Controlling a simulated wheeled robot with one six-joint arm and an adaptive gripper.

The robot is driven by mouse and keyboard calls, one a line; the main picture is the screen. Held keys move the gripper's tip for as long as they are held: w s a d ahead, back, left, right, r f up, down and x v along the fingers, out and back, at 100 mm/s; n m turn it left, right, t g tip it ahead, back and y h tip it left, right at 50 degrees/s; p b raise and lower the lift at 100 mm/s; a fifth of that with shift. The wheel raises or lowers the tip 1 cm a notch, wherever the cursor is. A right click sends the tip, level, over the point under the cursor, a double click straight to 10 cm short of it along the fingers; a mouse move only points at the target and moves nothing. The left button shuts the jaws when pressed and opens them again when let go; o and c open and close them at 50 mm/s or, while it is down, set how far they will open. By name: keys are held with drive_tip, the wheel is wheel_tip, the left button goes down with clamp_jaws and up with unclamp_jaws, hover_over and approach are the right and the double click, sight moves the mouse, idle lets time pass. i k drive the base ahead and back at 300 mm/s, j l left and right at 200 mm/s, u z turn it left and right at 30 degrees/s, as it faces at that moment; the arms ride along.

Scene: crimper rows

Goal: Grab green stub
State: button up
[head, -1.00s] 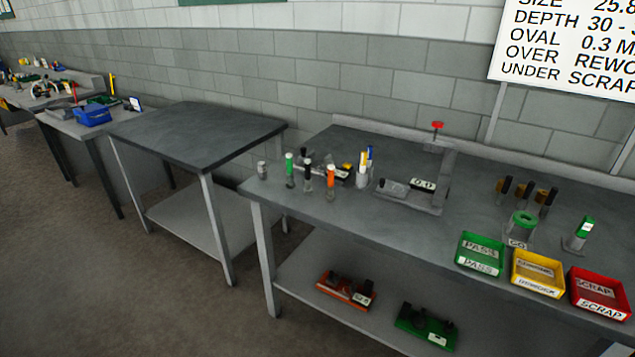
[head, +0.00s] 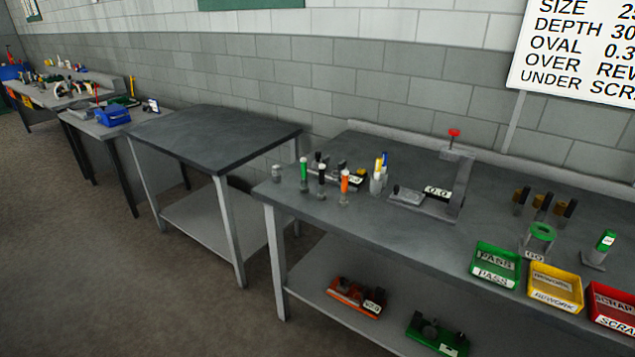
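A small upright piece with a green top (head: 304,169) stands near the left end of the right-hand bench, beside a black-topped piece (head: 322,176) and an orange-topped piece (head: 345,183). Another green-topped upright piece (head: 606,240) with a white label stands on a grey base at the right. A grey fixture with a green ring on top (head: 541,232) stands to its left. I cannot tell which of these is the green stub. My gripper is not in view.
The bench (head: 420,240) also holds a grey gauge stand (head: 455,185) with a red knob and green (head: 497,265), yellow (head: 555,288) and red (head: 612,308) trays at its front edge. An empty grey table (head: 215,135) stands left. Open floor (head: 180,300) lies in front.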

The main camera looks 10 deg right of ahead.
sight(304, 188)
drive_tip(key=i+l+u, duration=0.3)
drive_tip(key=l+u, duration=0.3)
drive_tip(key=i+l+u, duration=0.25)
drive_tip(key=k+l, duration=0.05)
drive_tip(key=k, duration=0.05)
